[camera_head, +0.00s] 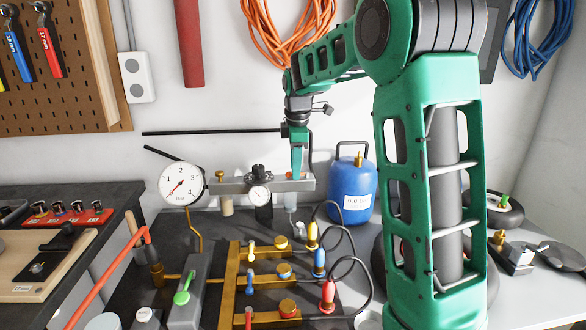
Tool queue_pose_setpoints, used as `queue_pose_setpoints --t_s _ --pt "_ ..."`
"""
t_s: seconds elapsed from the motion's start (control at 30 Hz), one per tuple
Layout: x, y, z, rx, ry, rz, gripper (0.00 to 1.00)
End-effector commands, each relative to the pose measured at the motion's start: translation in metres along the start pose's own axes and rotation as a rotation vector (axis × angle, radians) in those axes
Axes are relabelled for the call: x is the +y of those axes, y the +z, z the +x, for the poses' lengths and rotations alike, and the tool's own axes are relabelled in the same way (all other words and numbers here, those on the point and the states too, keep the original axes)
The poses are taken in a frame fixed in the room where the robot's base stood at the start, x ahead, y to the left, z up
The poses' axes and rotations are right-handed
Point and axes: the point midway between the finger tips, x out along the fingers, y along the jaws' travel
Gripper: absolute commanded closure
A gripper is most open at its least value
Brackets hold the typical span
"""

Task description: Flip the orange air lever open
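My gripper (297,165) points down at the right end of a grey metal bar (235,186), beside the blue tank. Its green fingers overlap in this view, so I cannot tell whether they are open or shut. A small orange part (290,176) shows right by the fingertips at that end of the bar. It is mostly hidden, and I cannot tell whether it is a lever or whether the fingers touch it. A long orange rod (101,276) slants at the lower left, its upper end bent over by a black and brass fitting (156,274).
A dial gauge (180,184) stands left of the bar. A brass manifold (262,285) with coloured levers and plugs stands in front. A blue tank (353,192) stands close right of my gripper. A grey block with a green lever (182,290) is at lower left.

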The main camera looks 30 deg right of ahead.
Motion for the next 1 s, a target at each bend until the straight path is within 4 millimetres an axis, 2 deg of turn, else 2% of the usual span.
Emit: queue_pose_setpoints --t_s 0.17,0.27,0.7,0.83,1.0 --pt "0.000 0.000 -0.004 0.000 0.000 0.000 0.73" --pt "0.000 0.000 -0.015 0.000 0.001 0.000 0.73" --pt "0.002 -0.001 -0.090 0.001 0.001 -0.001 0.73" --pt "0.002 -0.001 -0.102 0.000 0.000 -0.001 0.73" --pt "0.001 -0.001 -0.107 0.000 -0.002 -0.001 0.73"
